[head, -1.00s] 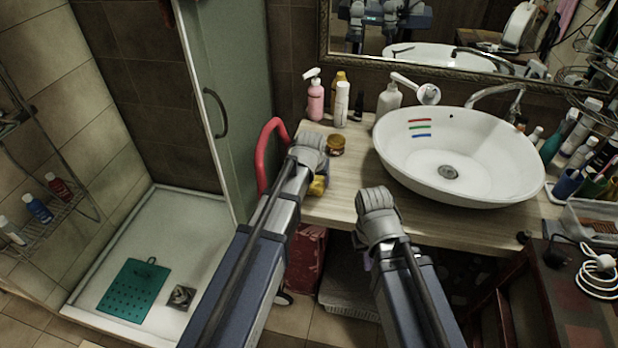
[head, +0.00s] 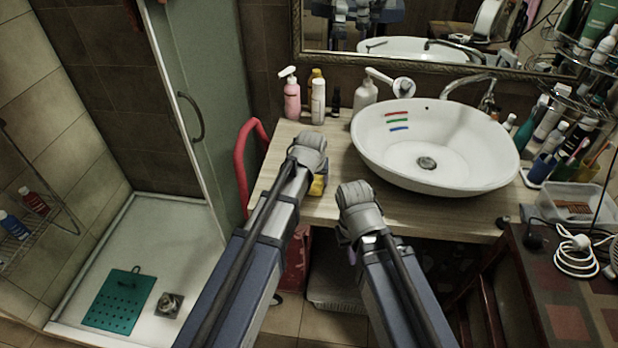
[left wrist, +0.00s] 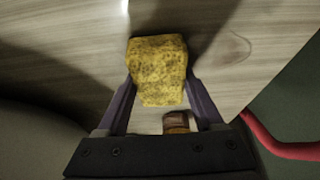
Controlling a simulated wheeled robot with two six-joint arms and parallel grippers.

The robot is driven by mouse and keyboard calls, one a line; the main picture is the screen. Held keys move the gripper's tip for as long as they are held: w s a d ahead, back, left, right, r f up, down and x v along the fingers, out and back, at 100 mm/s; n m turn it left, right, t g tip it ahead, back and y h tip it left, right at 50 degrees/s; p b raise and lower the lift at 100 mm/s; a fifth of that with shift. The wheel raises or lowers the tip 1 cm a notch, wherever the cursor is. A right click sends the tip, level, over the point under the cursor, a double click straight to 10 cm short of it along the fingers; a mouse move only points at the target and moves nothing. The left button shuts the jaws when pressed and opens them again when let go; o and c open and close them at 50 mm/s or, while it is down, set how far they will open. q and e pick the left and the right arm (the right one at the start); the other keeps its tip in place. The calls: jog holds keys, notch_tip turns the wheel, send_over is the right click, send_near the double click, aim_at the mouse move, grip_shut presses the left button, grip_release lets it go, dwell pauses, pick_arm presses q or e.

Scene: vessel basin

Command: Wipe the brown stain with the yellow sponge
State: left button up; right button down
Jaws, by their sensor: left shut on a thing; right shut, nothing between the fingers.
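The yellow sponge (left wrist: 158,68) is between the fingers of my left gripper (left wrist: 160,90) in the left wrist view, above the wooden counter. In the head view, a small part of the sponge (head: 318,186) shows beside my left gripper (head: 309,155), near the counter's left front. My right gripper (head: 360,208) is shut and empty at the counter's front edge, left of the basin. I cannot make out a brown stain.
Bottles (head: 318,101) and a white dispenser (head: 365,97) stand at the counter's back. A small brown jar (left wrist: 176,122) is near the left gripper. The faucet (head: 486,95) is behind the basin. A red rail (head: 241,165) is at the counter's left. Bare counter (head: 420,208) lies before the basin.

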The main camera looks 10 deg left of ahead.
pick_arm(q)
jog(key=shift+f, duration=0.2)
jog(key=shift+r, duration=0.1)
jog(key=shift+a, duration=1.95)
jog(key=shift+a, duration=1.95)
jog(key=shift+w+a, duration=0.2)
jog(key=shift+a, duration=1.7)
